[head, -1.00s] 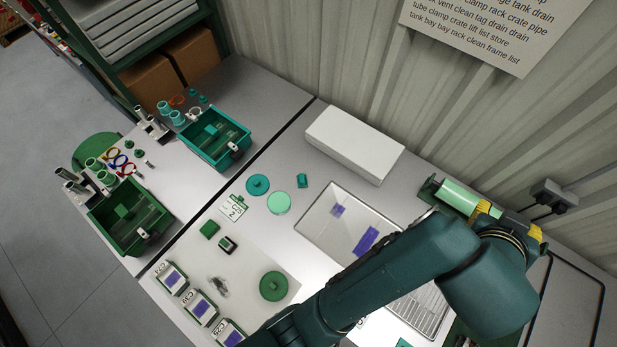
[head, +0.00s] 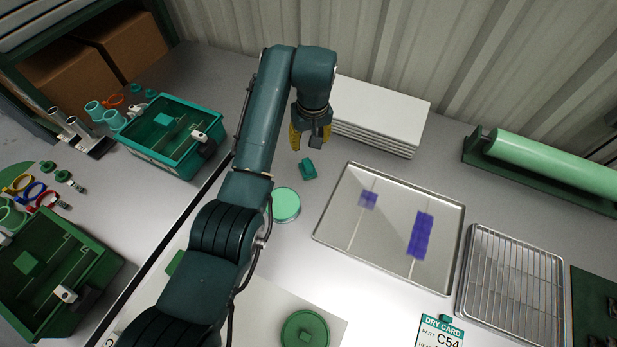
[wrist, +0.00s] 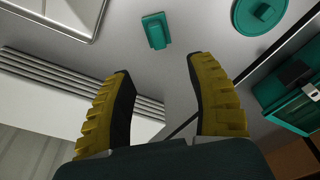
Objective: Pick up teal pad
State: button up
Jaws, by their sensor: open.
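The teal pad (head: 308,169), a small block with a raised grip on top, lies on the grey bench between the white stack and the round pale-green disc. It also shows in the wrist view (wrist: 156,30), near the top centre, beyond my fingertips. My gripper (head: 311,143) is open and empty, with yellow-backed fingers spread apart. In the head view it hangs above and just behind the pad, not touching it. In the wrist view the gap between the fingers (wrist: 158,68) lines up roughly with the pad.
A stack of white sheets (head: 380,108) stands close by the gripper. A metal tray (head: 335,222) with purple patches lies right of the pad. The pale-green disc (head: 286,203) lies in front. A round teal lid (wrist: 262,12) and a teal bin (wrist: 296,108) show at right in the wrist view.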

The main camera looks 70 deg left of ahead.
aim_at(308, 164)
jog(key=a+f+b, duration=0.1)
jog(key=f+b, duration=0.1)
jog(key=f, duration=0.3)
jog(key=f+b, duration=0.2)
jog(key=f, duration=0.3)
jog(key=a+f+b, duration=0.1)
jog(key=f+b, duration=0.2)
jog(key=f, duration=0.2)
jog(key=shift+w+a+f, duration=0.3)
jog(key=shift+w+a, duration=0.05)
grip_shut()
